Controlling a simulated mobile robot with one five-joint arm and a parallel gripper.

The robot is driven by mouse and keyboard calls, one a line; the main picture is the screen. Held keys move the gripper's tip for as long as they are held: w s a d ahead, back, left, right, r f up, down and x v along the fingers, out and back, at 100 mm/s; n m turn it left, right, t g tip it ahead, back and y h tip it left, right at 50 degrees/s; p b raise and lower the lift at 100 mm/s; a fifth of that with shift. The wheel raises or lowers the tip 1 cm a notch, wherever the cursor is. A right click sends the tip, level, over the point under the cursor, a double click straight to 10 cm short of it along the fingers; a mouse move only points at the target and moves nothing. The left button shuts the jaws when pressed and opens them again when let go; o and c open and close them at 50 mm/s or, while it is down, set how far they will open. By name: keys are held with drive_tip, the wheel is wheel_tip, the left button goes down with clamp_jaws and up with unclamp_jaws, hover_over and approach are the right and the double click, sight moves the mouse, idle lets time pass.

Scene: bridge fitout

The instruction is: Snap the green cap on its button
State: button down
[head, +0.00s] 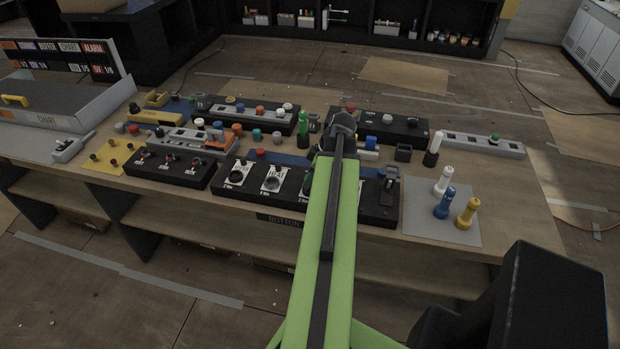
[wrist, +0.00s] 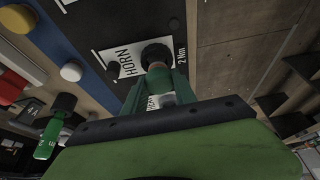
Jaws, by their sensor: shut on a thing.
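In the wrist view my gripper (wrist: 158,76) has its two green fingers closed together on a small piece that I take for the green cap (wrist: 158,67). I cannot tell whether the piece touches the button. In the head view my arm hides the fingertips and part of the black panel (head: 378,213).
Several white plates with round buttons, such as this one (head: 271,180), line the front panel. A black box with coloured knobs (head: 395,127) stands behind. White, blue (head: 444,204) and yellow (head: 468,212) bottle-like pieces stand on a grey mat (head: 420,220) at right. A green cylinder (head: 303,124) stands behind the panel.

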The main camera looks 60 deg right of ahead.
drive_tip(key=shift+f, duration=0.1)
idle(0.3)
drive_tip(key=shift+f+b, duration=0.75)
drive_tip(key=shift+b, duration=0.1)
drive_tip(key=shift+r, duration=0.1)
drive_tip(key=c, duration=0.9)
unclamp_jaws()
